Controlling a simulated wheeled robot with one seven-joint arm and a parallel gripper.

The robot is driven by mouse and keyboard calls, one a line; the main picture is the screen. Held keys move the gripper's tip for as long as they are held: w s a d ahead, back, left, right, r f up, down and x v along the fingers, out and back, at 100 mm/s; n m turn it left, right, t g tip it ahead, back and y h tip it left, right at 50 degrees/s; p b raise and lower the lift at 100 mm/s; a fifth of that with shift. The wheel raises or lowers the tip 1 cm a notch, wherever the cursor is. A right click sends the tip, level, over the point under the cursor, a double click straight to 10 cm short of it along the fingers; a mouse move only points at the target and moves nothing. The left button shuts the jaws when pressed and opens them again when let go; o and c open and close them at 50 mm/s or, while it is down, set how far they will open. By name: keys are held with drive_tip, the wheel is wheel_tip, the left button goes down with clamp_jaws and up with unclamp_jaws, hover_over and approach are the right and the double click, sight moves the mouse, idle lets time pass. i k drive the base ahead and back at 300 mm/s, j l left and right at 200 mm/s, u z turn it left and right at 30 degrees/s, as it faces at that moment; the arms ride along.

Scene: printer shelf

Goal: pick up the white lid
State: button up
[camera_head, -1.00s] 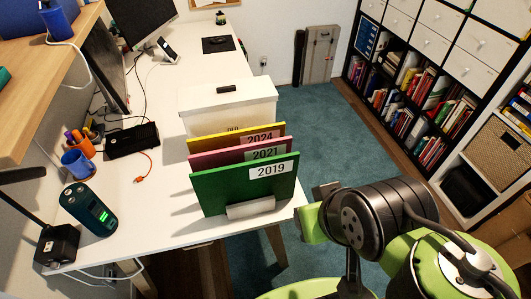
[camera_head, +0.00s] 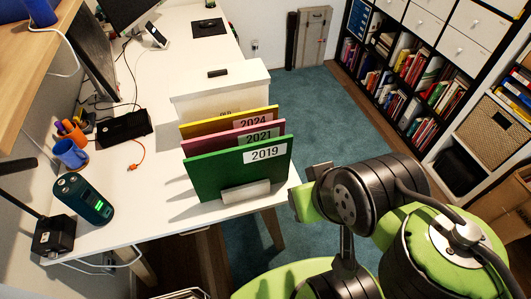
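The white lid (camera_head: 245,79) sits on a white box (camera_head: 211,107) on the desk, behind the upright folders. A small dark handle (camera_head: 218,73) is on top of the lid. The front of the box is mostly hidden by the folders. My arm is at the lower right, beyond the desk's right edge and apart from the lid. My gripper's fingers cannot be made out.
Green 2019 (camera_head: 225,174), pink 2021 (camera_head: 210,143) and yellow 2024 (camera_head: 200,126) folders stand in a holder (camera_head: 245,192) before the box. A teal device (camera_head: 84,198), blue mug (camera_head: 70,154) and black box (camera_head: 124,127) are on the desk (camera_head: 150,205). A bookshelf (camera_head: 425,75) stands at right.

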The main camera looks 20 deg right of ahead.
sight(220, 79)
drive_tip(key=k+l+u, duration=0.15)
drive_tip(key=l, duration=0.25)
drive_tip(key=k+l+u, duration=0.2)
drive_tip(key=l, duration=0.2)
drive_tip(key=l+u, duration=0.15)
drive_tip(key=l, duration=0.2)
drive_tip(key=l+u, duration=0.3)
drive_tip(key=l, duration=0.45)
drive_tip(key=l+u, duration=0.35)
drive_tip(key=l, duration=0.45)
drive_tip(key=i+l+u, duration=0.4)
drive_tip(key=l, duration=0.25)
drive_tip(key=i+l+u, duration=0.2)
drive_tip(key=l, duration=0.2)
drive_tip(key=i+l+u, duration=0.25)
drive_tip(key=i+l, duration=0.05)
drive_tip(key=i, duration=0.05)
